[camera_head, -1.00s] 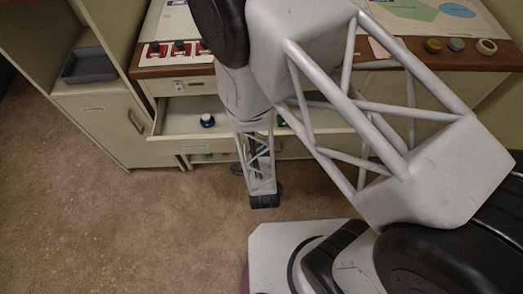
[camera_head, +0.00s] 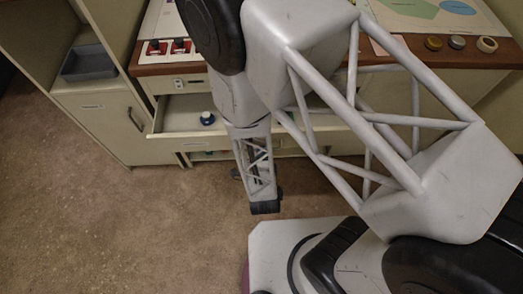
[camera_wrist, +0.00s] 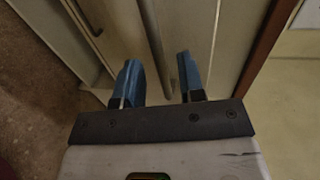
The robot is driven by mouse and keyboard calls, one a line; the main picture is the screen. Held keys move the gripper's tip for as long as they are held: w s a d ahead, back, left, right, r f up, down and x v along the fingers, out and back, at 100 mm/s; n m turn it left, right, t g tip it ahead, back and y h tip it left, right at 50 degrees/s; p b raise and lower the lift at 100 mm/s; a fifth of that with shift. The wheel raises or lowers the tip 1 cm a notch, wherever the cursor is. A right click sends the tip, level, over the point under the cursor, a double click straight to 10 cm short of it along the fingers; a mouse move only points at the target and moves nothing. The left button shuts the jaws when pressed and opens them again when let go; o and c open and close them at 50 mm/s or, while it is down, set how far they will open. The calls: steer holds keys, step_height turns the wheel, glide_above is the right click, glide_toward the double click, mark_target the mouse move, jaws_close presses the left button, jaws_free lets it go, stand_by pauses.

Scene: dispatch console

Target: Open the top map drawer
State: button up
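An upper drawer (camera_head: 178,119) under the desktop stands pulled out, with its inside showing. A labelled front strip (camera_head: 164,84) sits above it; I cannot tell whether that is a separate drawer. My gripper (camera_wrist: 160,78) is open in the wrist view, its two blue fingers apart with nothing seen held between them. It faces cream front panels (camera_wrist: 195,25); contact cannot be told. A bar handle (camera_wrist: 85,17) shows to the left of the fingers. In the head view my arm hides the middle of the drawer, and the fingers cannot be made out.
A small blue-and-white object (camera_head: 207,119) is in the open drawer. A cabinet (camera_head: 105,118) with a grey tray (camera_head: 88,66) stands left. Bare carpet (camera_head: 110,225) lies in front.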

step_height(320, 180, up, 7)
stand_by(0.7)
steer(key=shift+s, duration=0.1)
steer(key=shift+c, duration=1.3)
steer(key=shift+s+a+r+m+g+h, duration=0.5)
steer(key=shift+s+a+r+m+h, duration=0.65)
steer(key=shift+s+r+m+h, duration=1.2)
step_height(320, 180, down, 11)
steer(key=n+h, duration=0.1)
steer(key=shift+w, duration=0.3)
steer(key=shift+w+d+h, duration=0.1)
steer(key=shift+w+h, duration=0.15)
